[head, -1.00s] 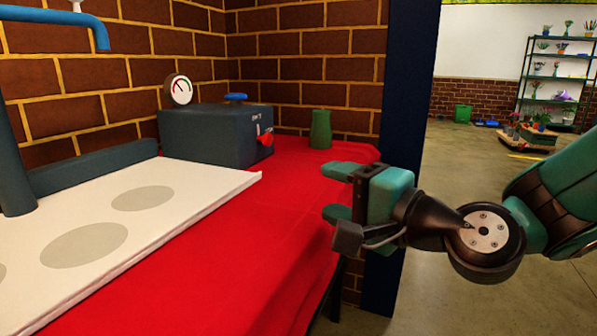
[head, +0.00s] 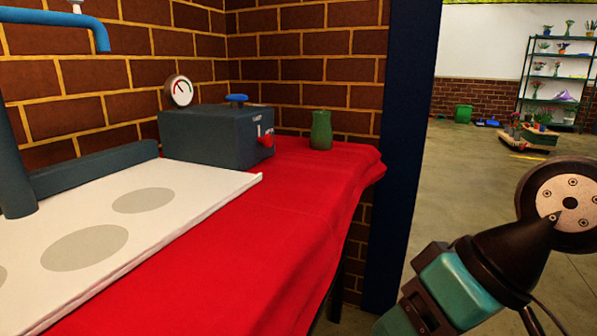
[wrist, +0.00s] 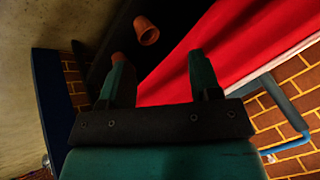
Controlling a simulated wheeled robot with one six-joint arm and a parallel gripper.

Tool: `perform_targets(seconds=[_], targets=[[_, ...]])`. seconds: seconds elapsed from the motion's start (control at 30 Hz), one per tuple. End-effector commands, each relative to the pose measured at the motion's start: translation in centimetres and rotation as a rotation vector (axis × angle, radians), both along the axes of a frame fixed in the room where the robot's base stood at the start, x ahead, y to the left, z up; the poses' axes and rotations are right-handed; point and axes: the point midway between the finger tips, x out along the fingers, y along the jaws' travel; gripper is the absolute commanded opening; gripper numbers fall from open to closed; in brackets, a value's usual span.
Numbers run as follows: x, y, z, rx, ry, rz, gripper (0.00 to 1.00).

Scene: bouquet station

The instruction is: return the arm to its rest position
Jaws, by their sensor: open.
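My gripper (wrist: 160,75) shows in the wrist view with its two teal fingers spread apart and nothing held between them. In the head view my gripper (head: 415,309) is low at the right, pointing down and left, with its fingertips cut off by the bottom edge. It is in front of the floor, to the right of the red-covered table (head: 300,185) and apart from it. In the wrist view the red cloth (wrist: 215,50) lies beyond the right finger.
On the table stand a grey box (head: 205,140) with a gauge, a green vase (head: 321,130) and a white board (head: 190,220). A dark blue post (head: 405,140) rises beside the table. A terracotta pot (wrist: 146,30) lies below. Open floor (head: 470,190) extends right.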

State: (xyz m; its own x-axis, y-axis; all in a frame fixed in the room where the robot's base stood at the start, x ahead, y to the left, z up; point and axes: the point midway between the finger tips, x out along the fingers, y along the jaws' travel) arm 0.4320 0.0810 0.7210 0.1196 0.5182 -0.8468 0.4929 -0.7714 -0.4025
Motion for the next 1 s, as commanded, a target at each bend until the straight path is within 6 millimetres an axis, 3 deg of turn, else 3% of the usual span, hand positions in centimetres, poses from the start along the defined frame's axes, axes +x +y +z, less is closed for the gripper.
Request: perform_targets(seconds=[0.17, 0.2, 0.37, 0.57, 1.0], targets=[[-3.5, -3.8, -0.2, -0.203, 0.064, 0.151, 0.58], [-3.3, -3.6, 1.9, -0.195, 0.063, 0.147, 0.58], [-3.3, -3.6, 5.8, -0.192, 0.064, 0.143, 0.58], [-3.2, -3.5, 12.2, -0.192, 0.064, 0.142, 0.58], [-3.2, -3.5, 29.1, -0.19, 0.064, 0.141, 0.58]])
